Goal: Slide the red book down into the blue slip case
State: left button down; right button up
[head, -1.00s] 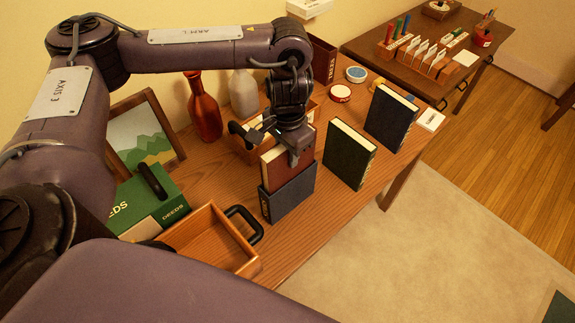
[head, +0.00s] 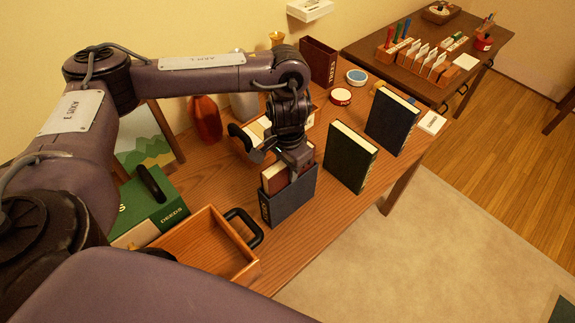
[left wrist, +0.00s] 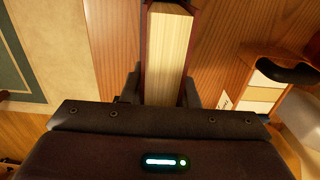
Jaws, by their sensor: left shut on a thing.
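The blue slip case (head: 291,203) stands upright near the front of the desk. The red book (head: 274,181) stands upright inside it, with only its top part showing above the case's rim. My left gripper (head: 297,168) is above the case, shut on the red book's upper edge. In the left wrist view the red book (left wrist: 168,45) shows its pale page edges and dark red covers between the fingers. The gripper body hides the lower part of that view. My right gripper is not in view.
A dark green book (head: 350,158) and a dark blue book (head: 391,122) stand to the right. An open wooden tray (head: 208,245) and a green deeds box (head: 160,205) are left. A red bottle (head: 206,120) stands behind.

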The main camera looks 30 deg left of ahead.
pick_arm(q)
jog(key=shift+f, duration=0.25)
jog(key=c, duration=1.1)
grip_release()
notch_tip(320, 180, up, 12)
jog(key=shift+r+p, duration=0.25)
jog(key=shift+p, duration=1)
jog(key=shift+r, duration=0.4)
